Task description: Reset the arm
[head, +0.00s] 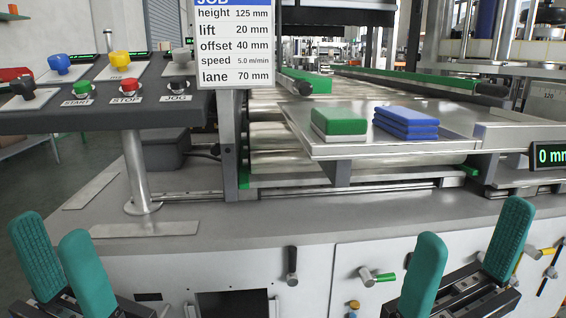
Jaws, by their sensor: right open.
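My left gripper (62,268) is at the lower left, in front of the machine. Its two teal fingers stand apart with nothing between them. My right gripper (465,262) is at the lower right, in front of the white cabinet doors. Its teal fingers are wide apart and empty. Both grippers point up and touch nothing that I can see. The arms behind them are mostly out of view below the picture.
A control panel (48,122) with knobs and buttons stands at the left. A job sign (234,45) hangs at the top. A metal tray (355,151) holds a green-topped block (340,122) and a blue folded stack (406,122). Handles project from the cabinet front (345,262).

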